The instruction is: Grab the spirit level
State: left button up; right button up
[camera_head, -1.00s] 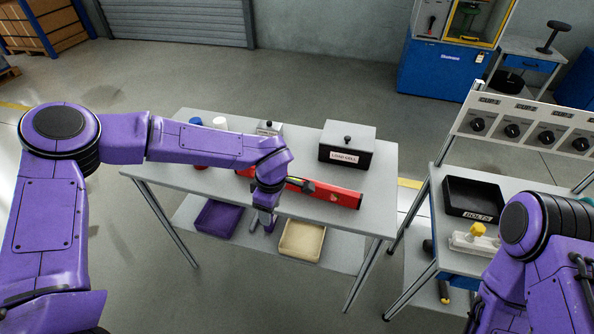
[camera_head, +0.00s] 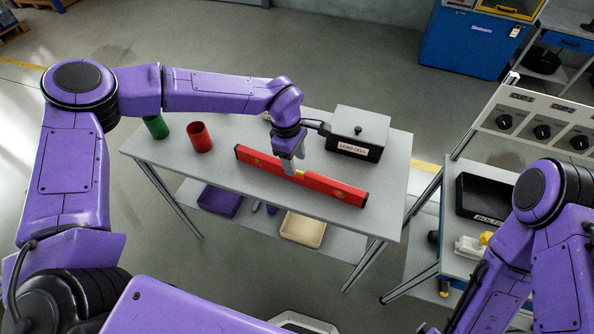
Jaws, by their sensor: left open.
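The spirit level (camera_head: 335,190) is a long red bar lying on the grey table, running from the middle toward the right front edge. Whether the fingers straddle or touch the bar cannot be told. My right arm (camera_head: 545,215) is at the right, and its gripper is out of the picture.
A LOAD CELL box (camera_head: 357,134) stands behind the level. A red cup (camera_head: 199,137) and a green cup (camera_head: 156,126) stand at the table's left. Purple (camera_head: 220,201) and cream (camera_head: 302,230) trays sit on the lower shelf. A BOLTS bin (camera_head: 483,197) is on the right bench.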

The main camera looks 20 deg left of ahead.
aim_at(298, 169)
pick_arm(q)
jog(key=f+p, duration=0.1)
jog(key=f, duration=0.1)
jog(key=d+f, duration=0.1)
jog(key=f, duration=0.1)
jog(key=shift+s+f+p, duration=0.1)
jog(key=shift+f+p, duration=0.1)
jog(key=shift+p, duration=0.15)
jog(key=shift+f, duration=0.35)
grip_shut()
